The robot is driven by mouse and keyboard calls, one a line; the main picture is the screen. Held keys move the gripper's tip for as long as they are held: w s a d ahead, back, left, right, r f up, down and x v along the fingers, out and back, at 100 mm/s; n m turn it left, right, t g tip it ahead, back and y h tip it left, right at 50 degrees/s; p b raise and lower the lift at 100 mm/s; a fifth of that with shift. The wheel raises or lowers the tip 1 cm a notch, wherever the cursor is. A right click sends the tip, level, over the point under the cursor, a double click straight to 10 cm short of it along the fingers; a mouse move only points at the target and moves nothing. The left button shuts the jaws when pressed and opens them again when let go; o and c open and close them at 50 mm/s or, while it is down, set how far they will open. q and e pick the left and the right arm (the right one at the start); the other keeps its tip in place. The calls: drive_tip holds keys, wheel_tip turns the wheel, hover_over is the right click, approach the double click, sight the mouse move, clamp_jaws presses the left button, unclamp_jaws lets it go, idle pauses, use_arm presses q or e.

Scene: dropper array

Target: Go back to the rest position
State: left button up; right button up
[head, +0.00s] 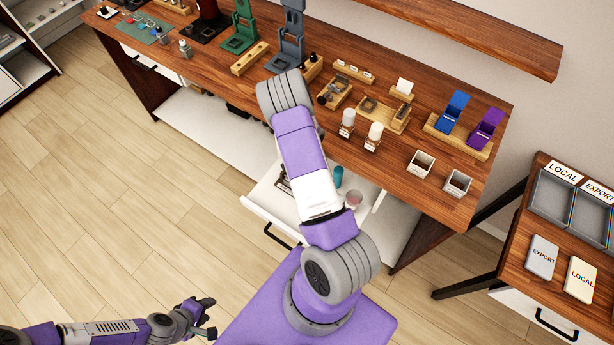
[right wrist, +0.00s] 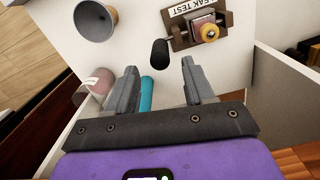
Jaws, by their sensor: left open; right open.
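My left gripper (head: 207,318) is low at the lower left of the head view, over the bare floor, open and away from the furniture. My right gripper (right wrist: 158,68) is open and points down into the pulled-out drawer, with nothing between its fingers. In the head view it is hidden behind my own right arm, which rises across the bench front.
The white drawer (head: 254,204) stands open below the wooden bench (head: 400,170), which holds stands, bottles and blue and purple boxes. A side table (head: 517,250) with trays labelled LOCAL and EXPORT is at right. The floor at left is clear.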

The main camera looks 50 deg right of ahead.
drive_tip(key=shift+r, duration=0.55)
